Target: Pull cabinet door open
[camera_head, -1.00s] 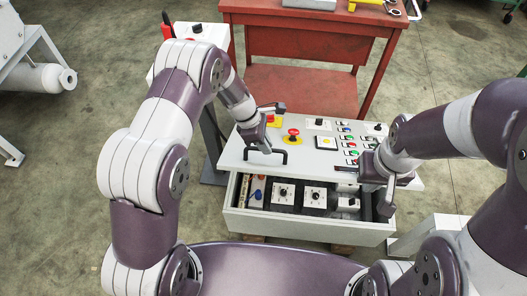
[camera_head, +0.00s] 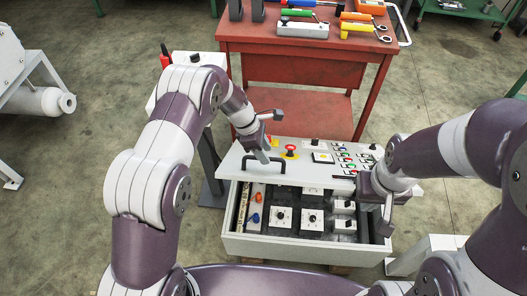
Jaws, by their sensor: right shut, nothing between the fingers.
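The cabinet (camera_head: 300,247) is a low pale grey box standing in front of me. Its door (camera_head: 300,164) is a pale panel with buttons, tilted up at the back so the inside shows along the front. A black bar handle (camera_head: 264,160) sits at the door's left. My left gripper (camera_head: 262,156) is at that handle, fingers pointing down; I cannot tell whether they touch it or how far apart they are. My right gripper (camera_head: 388,216) is shut and empty at the door's right edge, its fingers pointing down over the cabinet's right side. The door's right corner is partly hidden by my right arm.
Switches and dials (camera_head: 282,217) fill the cabinet's inside. A red workbench (camera_head: 300,62) with tools stands close behind. A white stand (camera_head: 425,252) is at the right, and a post with a white box (camera_head: 199,60) at the left. Open floor lies left.

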